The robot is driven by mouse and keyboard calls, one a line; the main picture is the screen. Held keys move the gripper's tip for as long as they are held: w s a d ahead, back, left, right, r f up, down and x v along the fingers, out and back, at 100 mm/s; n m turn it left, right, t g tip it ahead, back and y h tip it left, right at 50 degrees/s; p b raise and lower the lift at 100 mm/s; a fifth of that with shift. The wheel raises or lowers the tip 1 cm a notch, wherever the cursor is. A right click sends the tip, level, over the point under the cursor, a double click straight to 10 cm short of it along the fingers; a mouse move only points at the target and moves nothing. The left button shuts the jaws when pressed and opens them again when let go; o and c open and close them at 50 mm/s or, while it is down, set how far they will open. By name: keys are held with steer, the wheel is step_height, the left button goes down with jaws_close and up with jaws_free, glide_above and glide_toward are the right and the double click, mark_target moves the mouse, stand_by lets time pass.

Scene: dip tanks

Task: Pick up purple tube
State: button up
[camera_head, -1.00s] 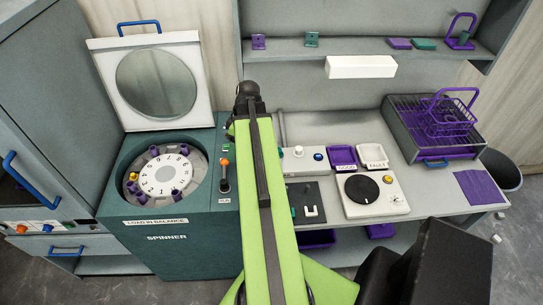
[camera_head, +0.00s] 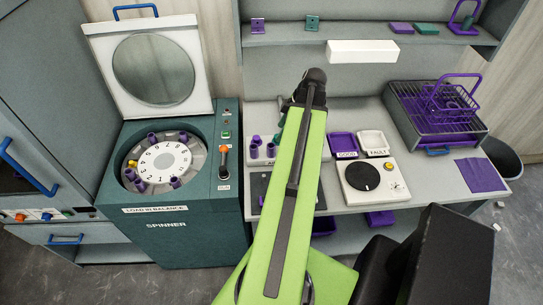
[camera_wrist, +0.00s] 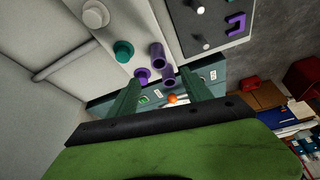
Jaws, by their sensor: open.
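Two open purple tubes stand side by side on a pale block in the wrist view, one larger (camera_wrist: 158,52) and one nearer (camera_wrist: 169,78). A purple-topped piece (camera_wrist: 142,74) is beside them. Purple tubes also show at the block in the head view (camera_head: 271,150), just left of my arm. My gripper (camera_wrist: 160,77) is open, its two green fingers spread below the tubes in the wrist picture, with nothing visibly held. I cannot tell how far the fingertips are from the tubes. In the head view my arm hides most of the gripper.
The spinner (camera_head: 227,180) stands left, lid up, with several purple tubes and a yellow one in its rotor. Teal (camera_wrist: 123,51) and white (camera_wrist: 96,14) round pieces share the block.

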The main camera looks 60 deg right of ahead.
steer(key=b, duration=0.4)
glide_above(270, 146)
steer(key=s, duration=0.3)
step_height(270, 146, down, 6)
steer(key=shift+w+a+r, duration=0.15)
steer(key=b+x, duration=0.5)
steer(key=shift+w, duration=0.1)
jaws_close()
